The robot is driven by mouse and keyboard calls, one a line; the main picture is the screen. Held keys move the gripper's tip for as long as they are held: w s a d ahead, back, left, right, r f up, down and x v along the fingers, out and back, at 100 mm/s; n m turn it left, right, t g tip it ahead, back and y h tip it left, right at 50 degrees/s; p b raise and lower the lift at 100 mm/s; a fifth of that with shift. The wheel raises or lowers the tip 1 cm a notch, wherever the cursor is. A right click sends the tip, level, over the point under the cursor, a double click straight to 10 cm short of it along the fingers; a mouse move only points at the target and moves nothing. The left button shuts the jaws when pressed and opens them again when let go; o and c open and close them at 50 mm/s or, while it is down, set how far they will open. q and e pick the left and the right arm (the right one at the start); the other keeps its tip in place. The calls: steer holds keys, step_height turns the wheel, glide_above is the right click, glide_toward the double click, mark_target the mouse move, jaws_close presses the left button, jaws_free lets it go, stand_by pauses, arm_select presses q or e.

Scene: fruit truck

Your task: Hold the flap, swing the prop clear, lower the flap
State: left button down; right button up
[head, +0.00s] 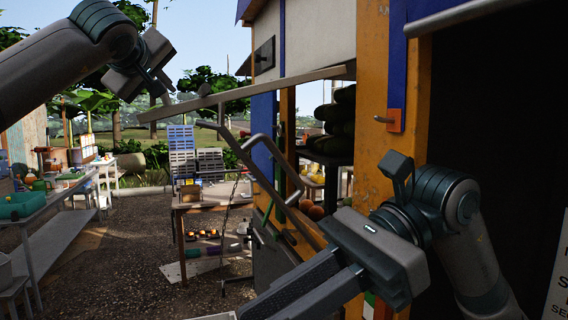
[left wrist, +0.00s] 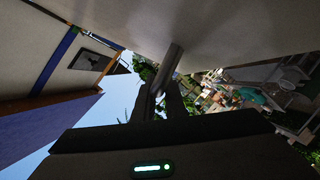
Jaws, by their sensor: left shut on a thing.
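The flap (head: 260,87) is a long pale board seen nearly edge-on in the head view, raised and sticking out left from the stall. Its broad pale face (left wrist: 220,30) fills the top of the left wrist view. My left gripper (head: 168,88) is at the flap's outer end, shut on a grey bar-like part there; its fingers show in the left wrist view (left wrist: 163,100). The prop (head: 262,172) is a bent grey metal bar slanting from under the flap down to the stall's side. Whether its top touches the flap is unclear. My right gripper (head: 285,295) is low, in front of the stall; its fingertips are unclear.
Fruit shelves (head: 330,158) lie behind the prop. A wooden table (head: 215,195) stands beyond, and a long bench (head: 50,205) at left. Gravel ground between is open.

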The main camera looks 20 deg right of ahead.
steer(key=w+d+r+m+t, duration=0.1)
steer(key=w+d+r+m, duration=0.15)
steer(key=d+r, duration=0.45)
steer(key=m+t+h, duration=0.5)
steer(key=t+h, duration=0.2)
steer(key=t, duration=0.5)
glide_toward(286, 162)
steer(key=shift+s+d+r, duration=0.3)
steer(key=shift+s+d, duration=0.15)
steer(key=shift+d, duration=0.1)
steer(key=shift+n, duration=0.25)
steer(key=shift+a+x, duration=0.2)
steer(key=shift+x, duration=5.85)
steer(key=shift+s, duration=0.15)
jaws_close()
